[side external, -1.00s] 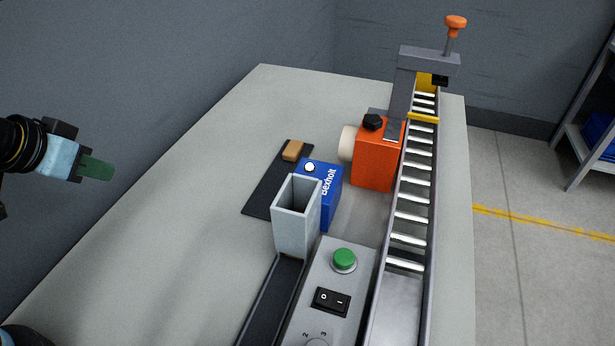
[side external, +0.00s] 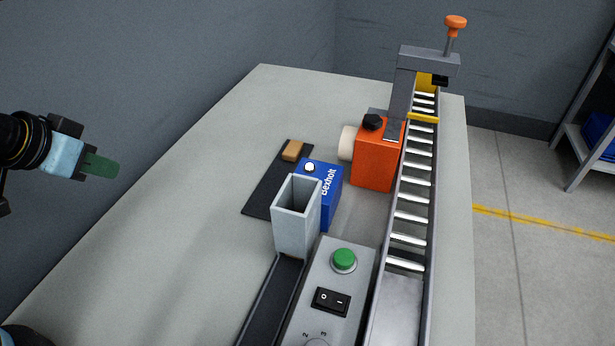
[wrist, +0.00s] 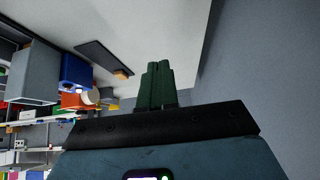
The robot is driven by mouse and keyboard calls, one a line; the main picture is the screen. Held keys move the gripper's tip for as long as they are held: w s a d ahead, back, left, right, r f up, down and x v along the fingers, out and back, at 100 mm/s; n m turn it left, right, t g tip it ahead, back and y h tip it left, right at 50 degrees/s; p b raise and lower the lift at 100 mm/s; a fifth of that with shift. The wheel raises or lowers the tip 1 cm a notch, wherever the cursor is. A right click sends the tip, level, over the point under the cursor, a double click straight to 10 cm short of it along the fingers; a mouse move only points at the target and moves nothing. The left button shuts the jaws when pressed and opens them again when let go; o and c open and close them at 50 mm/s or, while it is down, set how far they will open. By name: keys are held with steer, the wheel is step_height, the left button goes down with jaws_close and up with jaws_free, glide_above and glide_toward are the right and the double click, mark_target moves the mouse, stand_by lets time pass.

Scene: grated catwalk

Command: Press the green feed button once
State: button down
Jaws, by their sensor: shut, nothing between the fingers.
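The green feed button (side external: 344,260) stands on a light grey control panel (side external: 361,270) at the lower middle of the side view. Its round cap looks raised in a pale ring. My gripper (side external: 117,170) is at the far left of that view, well to the left of the button and apart from everything. Its green fingers are together and empty. In the wrist view the fingers (wrist: 160,70) also show side by side, shut. I cannot make out the green button in the wrist view.
A black rocker switch (side external: 331,301) and a partly cut-off dial sit below the button. A grey open-topped chute (side external: 296,220), a blue box (side external: 331,190) and an orange box (side external: 374,165) stand behind. A roller conveyor (side external: 410,215) runs along the right. The left tabletop is clear.

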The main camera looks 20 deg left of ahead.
steer(key=w+d+r+m+h, duration=0.2)
steer(key=w+d+m, duration=0.25)
steer(key=d, duration=0.25)
steer(key=m+g+h, duration=0.2)
steer(key=m+h, duration=0.3)
steer(key=m, duration=1)
glide_above(338, 260)
steer(key=shift+r, duration=0.35)
steer(key=shift+w+f, duration=0.1)
steer(key=shift+f, duration=4.35)
steer(key=shift+f, duration=0.4)
steer(key=shift+f, duration=0.35)
